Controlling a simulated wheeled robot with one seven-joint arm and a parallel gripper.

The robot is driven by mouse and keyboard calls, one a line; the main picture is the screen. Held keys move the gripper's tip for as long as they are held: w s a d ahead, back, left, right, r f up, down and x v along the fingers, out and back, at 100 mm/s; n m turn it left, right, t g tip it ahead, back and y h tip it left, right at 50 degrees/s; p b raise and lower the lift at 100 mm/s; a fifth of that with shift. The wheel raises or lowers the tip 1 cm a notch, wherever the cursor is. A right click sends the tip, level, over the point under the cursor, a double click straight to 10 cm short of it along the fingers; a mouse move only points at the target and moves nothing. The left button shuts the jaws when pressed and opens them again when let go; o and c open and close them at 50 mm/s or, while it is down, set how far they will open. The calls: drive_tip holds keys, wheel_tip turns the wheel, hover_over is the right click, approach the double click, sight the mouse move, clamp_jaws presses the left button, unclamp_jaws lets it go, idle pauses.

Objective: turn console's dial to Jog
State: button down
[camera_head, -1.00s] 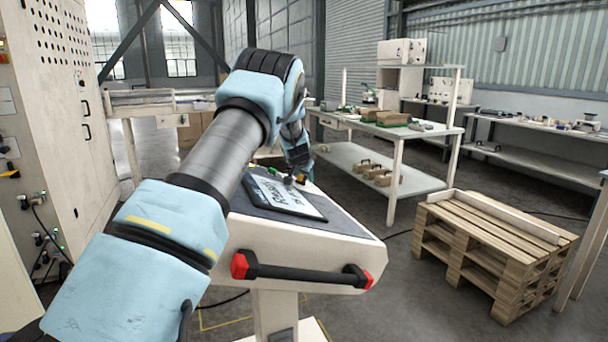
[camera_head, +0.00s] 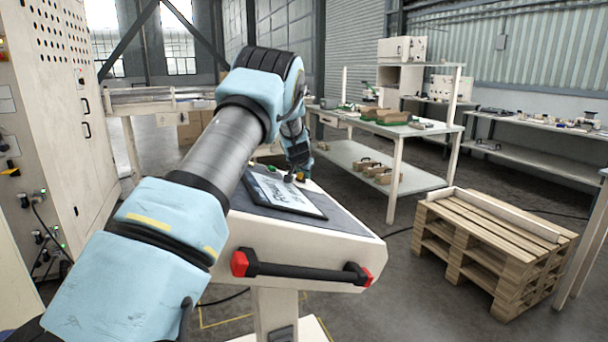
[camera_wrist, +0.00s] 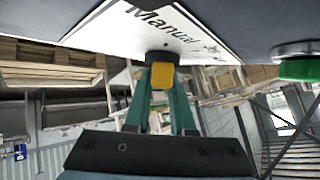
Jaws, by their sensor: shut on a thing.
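The console (camera_head: 330,228) has a sloped top with a tilted white placard or screen (camera_head: 305,202) on it. In the wrist view, this white panel (camera_wrist: 180,22) reads "Manual", with further small marks I cannot read. The dial, black-based with a yellow part (camera_wrist: 163,74), stands at the panel's edge. My gripper (camera_wrist: 162,88) has its teal fingers closed on the dial. In the head view my gripper (camera_head: 302,172) is at the console's far edge, and its fingers are partly hidden. I cannot read the dial's pointer or any Jog mark.
A green button (camera_wrist: 300,68) is to the right of the dial in the wrist view. A black handle bar with red ends (camera_head: 305,271) runs along the console's front. A wooden pallet (camera_head: 490,245) is at right, and a workbench (camera_head: 395,135) stands behind. A tall cabinet (camera_head: 60,120) is at left.

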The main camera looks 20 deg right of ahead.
drive_tip(key=shift+f+b, duration=0.15)
drive_tip(key=shift+b, duration=0.65)
drive_tip(key=shift+w+a+f+m+g+h+b, duration=0.15)
drive_tip(key=shift+m+g+h+b, duration=0.4)
drive_tip(key=shift+b, duration=0.65)
drive_tip(key=shift+m+g+h+b, duration=0.45)
drive_tip(key=shift+m+g+b, duration=0.15)
drive_tip(key=shift+b, duration=0.25)
drive_tip(key=shift+r+m+g, duration=0.25)
drive_tip(key=shift+m+g, duration=0.1)
drive_tip(key=shift+m, duration=0.1)
drive_tip(key=m+g+p, duration=0.1)
drive_tip(key=m+g+h+p, duration=0.1)
drive_tip(key=p, duration=0.1)
drive_tip(key=shift+s+d+r+g, duration=0.2)
drive_tip(key=shift+r+g, duration=0.1)
drive_tip(key=shift+f+m+g+h+p, duration=0.1)
drive_tip(key=shift+m+g+h+p, duration=0.45)
drive_tip(key=shift+p, duration=0.7)
drive_tip(key=shift+s+f+m+g+p, duration=0.1)
drive_tip(key=shift+f+m+g+p, duration=0.1)
drive_tip(key=shift+m+g+p, duration=0.3)
